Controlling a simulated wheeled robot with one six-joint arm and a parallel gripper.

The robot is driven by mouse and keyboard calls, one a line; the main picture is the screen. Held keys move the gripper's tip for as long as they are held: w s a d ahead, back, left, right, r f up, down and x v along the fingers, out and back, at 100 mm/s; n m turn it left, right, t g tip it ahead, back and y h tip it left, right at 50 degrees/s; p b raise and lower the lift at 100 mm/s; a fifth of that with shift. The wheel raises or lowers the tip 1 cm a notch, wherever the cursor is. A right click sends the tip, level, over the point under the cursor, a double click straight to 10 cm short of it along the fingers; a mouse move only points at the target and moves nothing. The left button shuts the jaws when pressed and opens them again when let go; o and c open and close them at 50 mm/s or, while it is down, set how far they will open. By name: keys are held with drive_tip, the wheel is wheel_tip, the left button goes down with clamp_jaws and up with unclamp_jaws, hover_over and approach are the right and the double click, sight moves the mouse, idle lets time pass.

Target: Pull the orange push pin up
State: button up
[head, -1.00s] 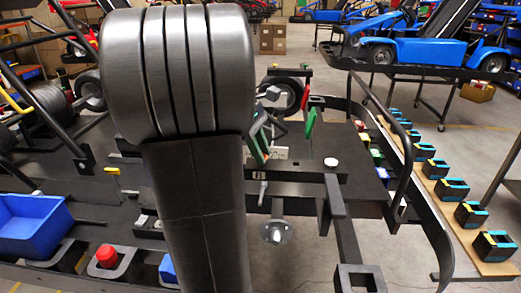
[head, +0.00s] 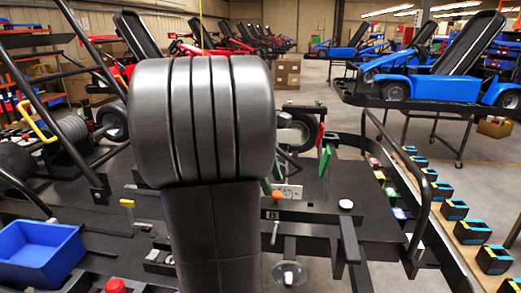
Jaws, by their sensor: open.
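A small orange piece (head: 277,195), which may be the orange push pin, shows just right of my arm in the head view. It sits above a block marked B on the dark kart stand (head: 330,205). It is too small to tell whether it is pushed in or up. My own dark arm fills the middle of the view and hides part of the stand. My gripper is not seen; its relation to the pin cannot be told.
A green upright piece (head: 325,160) and a white round knob (head: 346,204) stand right of the arm. A blue bin (head: 38,250) and a red knob (head: 115,286) are at left. A black curved rail (head: 424,200) bounds the right side, with several black-and-blue blocks beyond.

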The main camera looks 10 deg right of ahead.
sight(276, 193)
drive_tip(key=v, duration=1)
drive_tip(key=shift+r+p, duration=0.3)
drive_tip(key=shift+p, duration=0.1)
drive_tip(key=shift+w+a+f, duration=0.1)
drive_tip(key=b+x, duration=0.1)
drive_tip(key=x, duration=1.3)
drive_tip(key=shift+b, duration=0.3)
